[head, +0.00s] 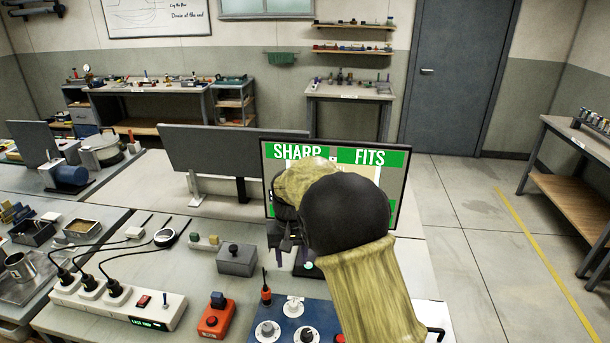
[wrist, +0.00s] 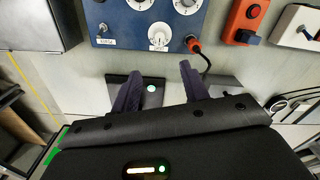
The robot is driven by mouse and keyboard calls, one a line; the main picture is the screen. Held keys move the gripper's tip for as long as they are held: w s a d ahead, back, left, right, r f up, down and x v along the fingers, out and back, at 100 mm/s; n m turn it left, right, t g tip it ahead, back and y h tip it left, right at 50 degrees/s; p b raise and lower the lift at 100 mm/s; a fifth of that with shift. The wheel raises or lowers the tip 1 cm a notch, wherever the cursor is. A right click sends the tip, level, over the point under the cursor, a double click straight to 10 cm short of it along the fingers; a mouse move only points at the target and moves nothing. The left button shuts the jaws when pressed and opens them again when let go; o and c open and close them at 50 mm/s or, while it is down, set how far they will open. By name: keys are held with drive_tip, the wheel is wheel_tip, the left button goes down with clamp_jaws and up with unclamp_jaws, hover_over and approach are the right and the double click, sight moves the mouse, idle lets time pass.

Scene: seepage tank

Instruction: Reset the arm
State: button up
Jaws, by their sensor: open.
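My arm, in a yellow-green sleeve with a black joint, reaches up from the lower right in the head view. My gripper (head: 284,238) is partly hidden behind it there, in front of a monitor. In the wrist view my gripper (wrist: 160,84) has its two dark fingers spread apart, with nothing between them.
The monitor (head: 398,160) reading "SHARP" and "FITS" stands close behind my arm. A blue panel with dials (head: 318,314) is near the arm's lower left. A grey box (head: 237,262), a red switch box (head: 215,320) and a power strip (head: 120,303) crowd the bench. Floor at right is clear.

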drive_tip(key=s+d+m+t, duration=0.2)
drive_tip(key=s+d, duration=1.9)
drive_tip(key=shift+s+r+t, duration=0.15)
drive_tip(key=shift+s+t, duration=0.05)
drive_tip(key=shift+t, duration=0.1)
idle(2.1)
